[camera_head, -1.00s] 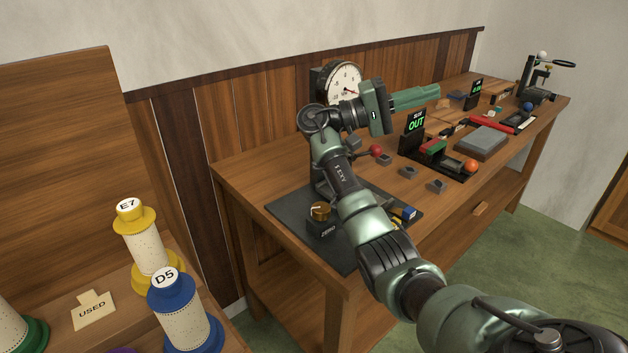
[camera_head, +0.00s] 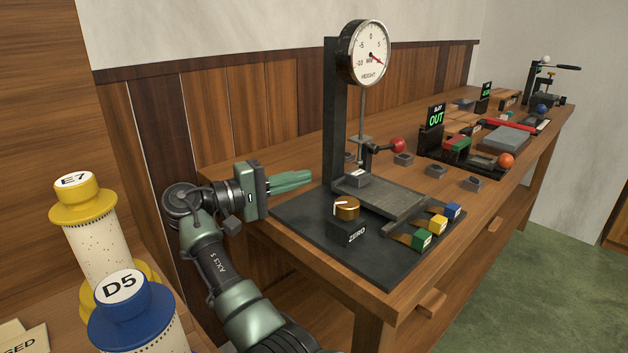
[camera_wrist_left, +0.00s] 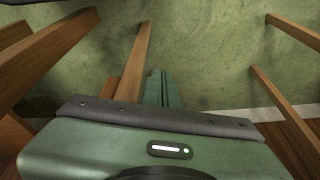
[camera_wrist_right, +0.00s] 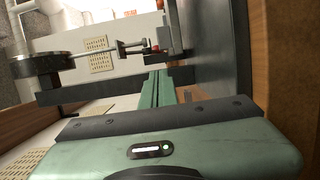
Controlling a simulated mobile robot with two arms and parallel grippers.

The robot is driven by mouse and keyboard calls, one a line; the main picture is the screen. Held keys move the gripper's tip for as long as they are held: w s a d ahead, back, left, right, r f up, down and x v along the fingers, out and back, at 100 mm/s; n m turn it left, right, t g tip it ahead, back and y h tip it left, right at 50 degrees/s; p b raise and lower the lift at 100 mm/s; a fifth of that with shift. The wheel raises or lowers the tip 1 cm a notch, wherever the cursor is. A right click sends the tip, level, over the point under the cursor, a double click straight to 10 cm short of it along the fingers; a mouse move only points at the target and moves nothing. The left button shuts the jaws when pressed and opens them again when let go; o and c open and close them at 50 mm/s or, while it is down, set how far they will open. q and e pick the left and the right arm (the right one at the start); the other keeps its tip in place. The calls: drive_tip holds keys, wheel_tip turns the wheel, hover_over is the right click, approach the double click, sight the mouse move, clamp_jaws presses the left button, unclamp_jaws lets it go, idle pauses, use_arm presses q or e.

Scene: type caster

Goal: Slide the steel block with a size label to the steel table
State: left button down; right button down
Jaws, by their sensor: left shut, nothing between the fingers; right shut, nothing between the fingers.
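A small grey block with a pale label (camera_head: 357,178) sits at the back end of the grey steel table (camera_head: 390,200) of the dial gauge, below its probe. I cannot read the label. My right gripper (camera_head: 308,176) is left of the gauge, shut and empty, pointing right and apart from the block. It also shows shut in the right wrist view (camera_wrist_right: 160,88). My left gripper (camera_wrist_left: 163,88) is outside the head view; in its own wrist view it is shut and empty above green floor.
The gauge dial (camera_head: 363,53) stands on a post on a dark base plate. A brass ZERO knob (camera_head: 345,208) is in front. Green, yellow and blue-ended blocks (camera_head: 438,225) lie at the right. Spools (camera_head: 132,310) stand at left.

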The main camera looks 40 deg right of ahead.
sight(337, 169)
drive_tip(key=d, duration=0.3)
drive_tip(key=s+d, duration=0.1)
drive_tip(key=d, duration=0.5)
drive_tip(key=shift+s+d, duration=0.1)
drive_tip(key=shift+s, duration=0.25)
use_arm(q)
drive_tip(key=shift+r, duration=0.75)
